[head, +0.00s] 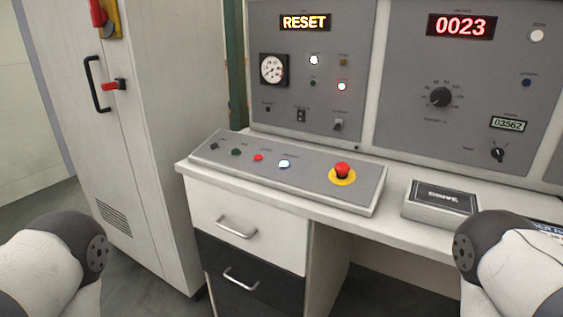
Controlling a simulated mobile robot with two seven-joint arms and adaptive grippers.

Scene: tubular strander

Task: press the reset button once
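A sloped grey button console (300,185) lies on the white desk. Along it, from left to right, are a dark switch (214,146), a green button (236,152), a red button (258,157), a lit bluish-white button (284,164) and a red mushroom button (342,171) on a yellow ring. Their labels are too small to read, so I cannot tell for sure which is the reset button. An amber display (305,22) on the upright panel reads RESET. Parts of both my arms show at the lower corners; neither gripper is in view.
The upright grey panel (372,100) behind carries a gauge, lamps, knobs and a red 0023 display (461,26). A white cabinet (120,150) stands left; drawers (245,232) are below the console.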

